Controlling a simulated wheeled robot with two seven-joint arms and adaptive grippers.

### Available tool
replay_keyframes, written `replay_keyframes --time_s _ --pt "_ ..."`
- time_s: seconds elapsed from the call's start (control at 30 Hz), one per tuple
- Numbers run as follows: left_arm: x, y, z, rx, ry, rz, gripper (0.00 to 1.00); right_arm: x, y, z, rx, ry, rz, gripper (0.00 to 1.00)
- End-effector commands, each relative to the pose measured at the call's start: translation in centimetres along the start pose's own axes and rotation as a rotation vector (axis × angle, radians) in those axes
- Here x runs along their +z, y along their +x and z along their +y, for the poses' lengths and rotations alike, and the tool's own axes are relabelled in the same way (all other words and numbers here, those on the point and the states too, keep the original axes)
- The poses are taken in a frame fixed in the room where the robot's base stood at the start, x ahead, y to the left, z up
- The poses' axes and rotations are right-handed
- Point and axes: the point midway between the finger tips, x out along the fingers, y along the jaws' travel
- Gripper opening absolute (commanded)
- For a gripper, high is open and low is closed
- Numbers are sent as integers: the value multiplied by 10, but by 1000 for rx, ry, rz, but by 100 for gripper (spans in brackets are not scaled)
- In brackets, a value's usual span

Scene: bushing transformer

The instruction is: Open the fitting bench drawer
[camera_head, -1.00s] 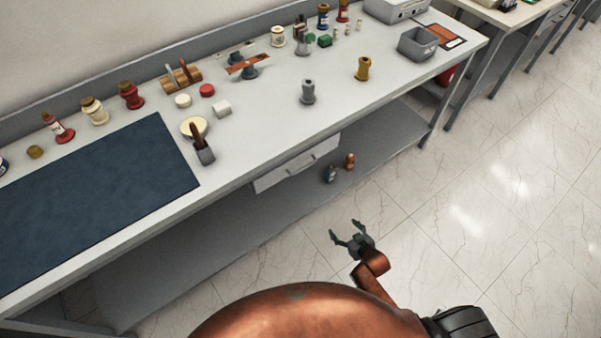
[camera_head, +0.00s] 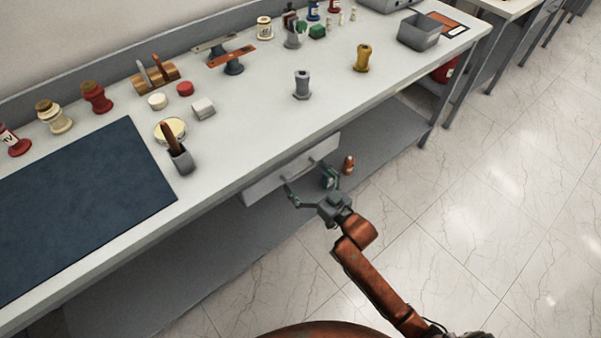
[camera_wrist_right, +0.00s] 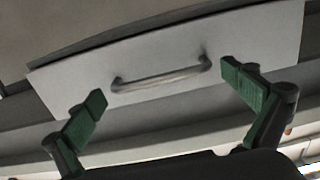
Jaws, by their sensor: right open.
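The bench drawer (camera_head: 270,183) is a pale front panel under the bench's front edge, with a bar handle (camera_head: 312,161). The drawer looks shut. In the right wrist view the drawer front (camera_wrist_right: 240,40) fills the upper part, and its grey handle (camera_wrist_right: 160,80) runs across between my fingers. My right gripper (camera_head: 310,188) is open and empty, just in front of the drawer. In the wrist view its green fingertips (camera_wrist_right: 165,92) sit to either side of the handle, seemingly short of it; contact cannot be told. My left gripper is not in view.
The floor (camera_head: 500,190) at right is clear.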

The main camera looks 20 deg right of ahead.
Motion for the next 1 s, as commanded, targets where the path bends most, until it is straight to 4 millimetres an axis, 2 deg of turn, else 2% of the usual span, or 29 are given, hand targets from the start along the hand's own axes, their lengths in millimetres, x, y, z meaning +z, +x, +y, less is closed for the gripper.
replay_keyframes --time_s 0.17,0.47,1.0 --pt "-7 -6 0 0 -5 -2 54 1 14 0 0 1 0 100" --pt "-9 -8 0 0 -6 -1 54 0 15 0 1 0 -1 100" --pt "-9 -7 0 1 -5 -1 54 0 15 0 0 1 -1 63"
